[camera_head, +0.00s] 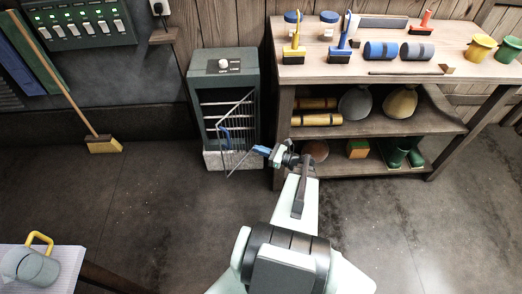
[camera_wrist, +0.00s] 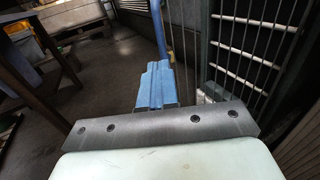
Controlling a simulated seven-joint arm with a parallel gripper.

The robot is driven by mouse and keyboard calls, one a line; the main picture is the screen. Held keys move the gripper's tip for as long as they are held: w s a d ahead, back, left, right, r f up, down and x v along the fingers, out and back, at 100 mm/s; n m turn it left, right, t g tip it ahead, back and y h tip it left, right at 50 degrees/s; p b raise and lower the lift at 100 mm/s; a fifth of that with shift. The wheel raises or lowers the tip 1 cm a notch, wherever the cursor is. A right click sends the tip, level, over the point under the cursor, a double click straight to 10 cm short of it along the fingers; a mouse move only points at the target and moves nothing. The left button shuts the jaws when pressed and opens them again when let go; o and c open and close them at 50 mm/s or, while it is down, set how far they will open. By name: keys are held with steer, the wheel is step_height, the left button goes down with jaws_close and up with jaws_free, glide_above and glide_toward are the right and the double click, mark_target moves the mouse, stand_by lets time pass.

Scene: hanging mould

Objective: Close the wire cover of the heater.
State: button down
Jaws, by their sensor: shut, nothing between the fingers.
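The heater (camera_head: 228,56) is a dark grey-green upright box against the back wall, with a white knob on top and bars inside. Its wire cover (camera_head: 237,112) stands open, swung out from the front at an angle. A curved blue handle (camera_head: 224,136) is on the cover's left part. My gripper (camera_head: 262,150) has blue fingers and is at the heater's lower right front, beside the cover. In the wrist view my gripper (camera_wrist: 155,88) is shut and empty, close to the blue handle (camera_wrist: 158,30); whether they touch I cannot tell. Thin wires show just right of it.
A wooden workbench (camera_head: 385,70) with brushes, rolls and cups stands right of the heater, with loaded shelves below. A broom (camera_head: 103,144) leans at the left. The floor before the heater is clear.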

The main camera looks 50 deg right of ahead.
steer(key=x, duration=1.1)
steer(key=shift+w, duration=0.1)
steer(key=w+m+t+h, duration=0.1)
steer(key=w+m+h, duration=0.2)
steer(key=w, duration=2.2)
steer(key=shift+w+d+h, duration=0.15)
steer(key=shift+d+h, duration=0.25)
steer(key=shift+h, duration=0.5)
